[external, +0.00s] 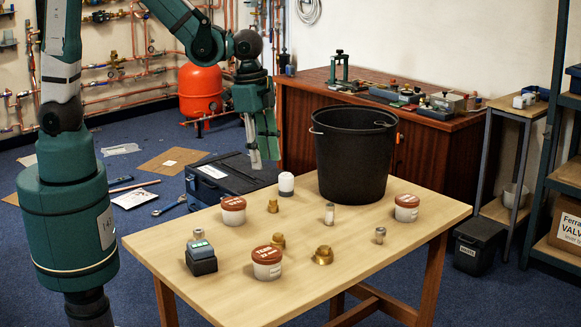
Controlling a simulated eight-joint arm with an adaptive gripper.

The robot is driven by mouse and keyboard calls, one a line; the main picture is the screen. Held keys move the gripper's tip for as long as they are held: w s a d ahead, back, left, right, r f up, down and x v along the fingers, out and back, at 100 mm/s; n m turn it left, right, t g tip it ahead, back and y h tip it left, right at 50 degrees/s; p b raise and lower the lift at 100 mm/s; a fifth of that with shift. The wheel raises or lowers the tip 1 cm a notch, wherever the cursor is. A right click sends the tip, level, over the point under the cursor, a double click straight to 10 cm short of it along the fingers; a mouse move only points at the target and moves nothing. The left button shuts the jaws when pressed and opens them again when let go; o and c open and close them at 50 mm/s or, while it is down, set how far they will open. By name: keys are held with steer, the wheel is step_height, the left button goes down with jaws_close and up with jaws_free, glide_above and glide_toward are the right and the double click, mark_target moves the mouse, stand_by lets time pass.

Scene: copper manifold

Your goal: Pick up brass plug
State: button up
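Three small brass-coloured pieces stand apart on the wooden table. One brass piece (273,206) is toward the back, another brass piece (278,240) is near the middle behind a tub, and a wider, flanged brass piece (323,256) is nearer the front. I cannot tell for sure which of them is the brass plug. My gripper (263,158) hangs pointing down, above and behind the table's back left part, well clear of all three. No object shows in it. Its fingers are seen small and edge-on, so their opening is unclear.
The table (400,257) also holds red-lidded tubs (233,216) (267,267) (406,213), a white-topped bottle (286,185), small grey metal fittings (329,216) (380,236) and a dark device (201,258). A tall black bucket (352,155) stands at the back. The front right is bare.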

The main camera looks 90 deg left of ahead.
steer(key=g+p, duration=0.1)
steer(key=p, duration=0.1)
glide_above(273, 199)
steer(key=shift+m, duration=0.4)
step_height(273, 199, down, 4)
steer(key=shift+s+d+f, duration=0.1)
steer(key=shift+s+d, duration=0.05)
steer(key=shift+w+f, duration=0.25)
steer(key=shift+f, duration=0.55)
steer(key=shift+f, duration=0.1)
steer(key=shift+f, duration=1.2)
steer(key=shift+f+b, duration=0.9)
steer(key=shift+f, duration=1.7)
steer(key=c, duration=1)
